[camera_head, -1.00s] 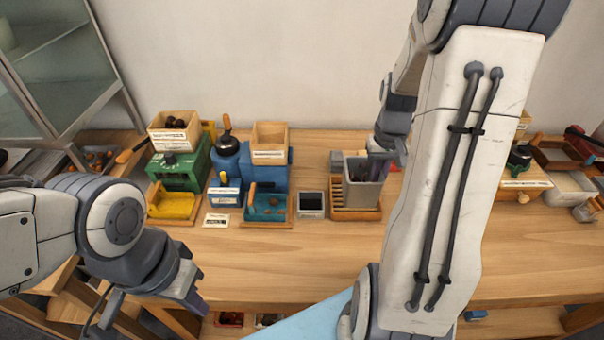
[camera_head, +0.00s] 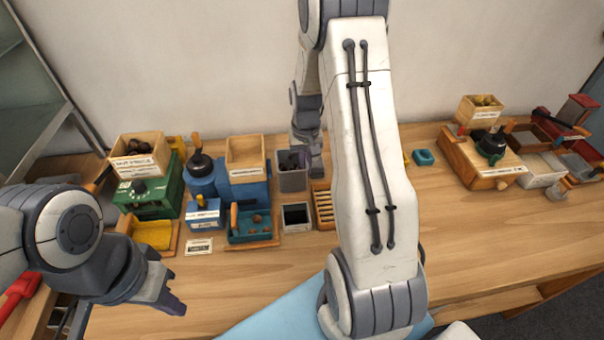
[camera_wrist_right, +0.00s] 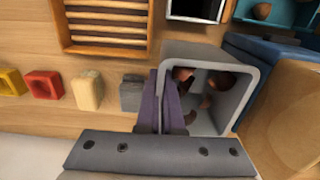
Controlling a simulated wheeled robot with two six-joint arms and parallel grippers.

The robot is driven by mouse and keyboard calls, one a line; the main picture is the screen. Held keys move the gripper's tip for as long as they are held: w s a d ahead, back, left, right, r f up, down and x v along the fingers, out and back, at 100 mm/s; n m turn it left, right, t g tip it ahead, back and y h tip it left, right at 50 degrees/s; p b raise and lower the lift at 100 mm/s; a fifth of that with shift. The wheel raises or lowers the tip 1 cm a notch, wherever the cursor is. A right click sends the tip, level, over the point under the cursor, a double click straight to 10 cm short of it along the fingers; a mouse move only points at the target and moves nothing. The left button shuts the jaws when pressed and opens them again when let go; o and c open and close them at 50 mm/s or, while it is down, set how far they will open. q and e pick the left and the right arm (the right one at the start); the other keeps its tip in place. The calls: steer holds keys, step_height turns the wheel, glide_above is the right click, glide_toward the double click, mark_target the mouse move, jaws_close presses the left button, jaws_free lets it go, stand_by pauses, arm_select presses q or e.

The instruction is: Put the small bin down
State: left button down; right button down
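The small bin (camera_head: 292,181) is a grey, square, open-topped container. It is behind the black-screened device and to the right of the blue machine. In the right wrist view the bin (camera_wrist_right: 247,102) holds several brown chestnuts (camera_wrist_right: 216,80). My right gripper (camera_wrist_right: 165,104) is shut on the bin's wall, one finger inside and one outside. In the head view my right gripper is largely hidden behind the bin and my arm. The bin looks upright; I cannot tell whether its base touches the table. My left gripper (camera_head: 172,303) is away at the front left, with nothing visible in it.
The wooden slatted rack (camera_head: 323,208) is empty, right of the black-screened device (camera_head: 296,216). The blue machine (camera_head: 245,190) stands close at the bin's left. Small coloured blocks (camera_wrist_right: 44,85) line the wall side. The table (camera_head: 455,225) is clear at the right front.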

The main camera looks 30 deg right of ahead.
steer(key=shift+w+a+f, duration=0.15)
steer(key=shift+w+f, duration=0.1)
steer(key=shift+w, duration=0.15)
steer(key=shift+f, duration=0.2)
step_height(320, 180, down, 3)
steer(key=shift+f+p, duration=0.15)
steer(key=shift+p, duration=0.45)
steer(key=shift+f, duration=0.25)
steer(key=shift+f, duration=0.2)
steer(key=c, duration=1.1)
jaws_free()
steer(key=shift+r, duration=0.1)
